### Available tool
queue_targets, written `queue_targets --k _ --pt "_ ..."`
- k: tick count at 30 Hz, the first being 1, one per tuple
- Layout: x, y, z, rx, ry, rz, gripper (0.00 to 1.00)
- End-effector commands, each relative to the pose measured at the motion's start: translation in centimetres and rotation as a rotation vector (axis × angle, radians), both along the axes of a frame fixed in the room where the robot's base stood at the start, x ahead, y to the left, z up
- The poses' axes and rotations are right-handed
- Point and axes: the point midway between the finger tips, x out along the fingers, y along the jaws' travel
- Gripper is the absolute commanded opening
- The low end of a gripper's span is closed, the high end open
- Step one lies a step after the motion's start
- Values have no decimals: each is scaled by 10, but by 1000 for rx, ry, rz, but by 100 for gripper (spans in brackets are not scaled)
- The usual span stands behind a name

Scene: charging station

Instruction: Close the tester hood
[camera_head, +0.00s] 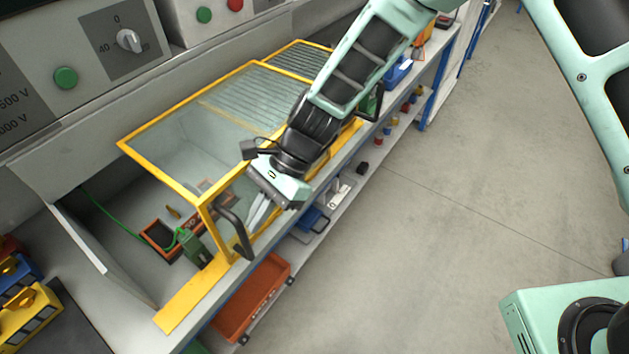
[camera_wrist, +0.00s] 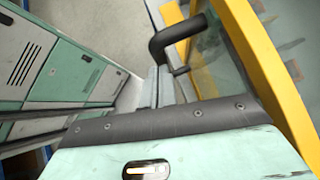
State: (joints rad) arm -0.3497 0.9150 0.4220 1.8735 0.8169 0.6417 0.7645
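The tester hood is a clear panelled cover with a yellow frame (camera_head: 160,168). It stands over the middle and right of the tester bay, and the left part of the bay is uncovered. A black bar handle (camera_head: 236,234) is on the hood's front face near its left post. My gripper (camera_head: 257,214) is in front of the hood, just right of the handle. In the wrist view, the fingers (camera_wrist: 158,86) lie close together with nothing seen between them. The handle (camera_wrist: 176,36) shows just past the fingertips; whether they touch it I cannot tell.
An orange tray and a green block (camera_head: 194,246) with a green cable are inside the bay. A yellow strip (camera_head: 190,300) edges the bay's front. Below, a shelf holds an orange bin (camera_head: 252,298) and a blue case (camera_head: 310,220). The floor (camera_head: 420,250) to the right is clear.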

Motion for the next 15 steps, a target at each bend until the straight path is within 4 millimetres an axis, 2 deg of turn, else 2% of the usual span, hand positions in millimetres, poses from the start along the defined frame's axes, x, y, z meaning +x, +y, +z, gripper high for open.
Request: queue_targets --k 1,6,15 --pt "-16 14 -1 1 3 8 0" --pt "-61 49 -1 1 4 8 0" --pt "-121 96 -1 1 2 4 0"
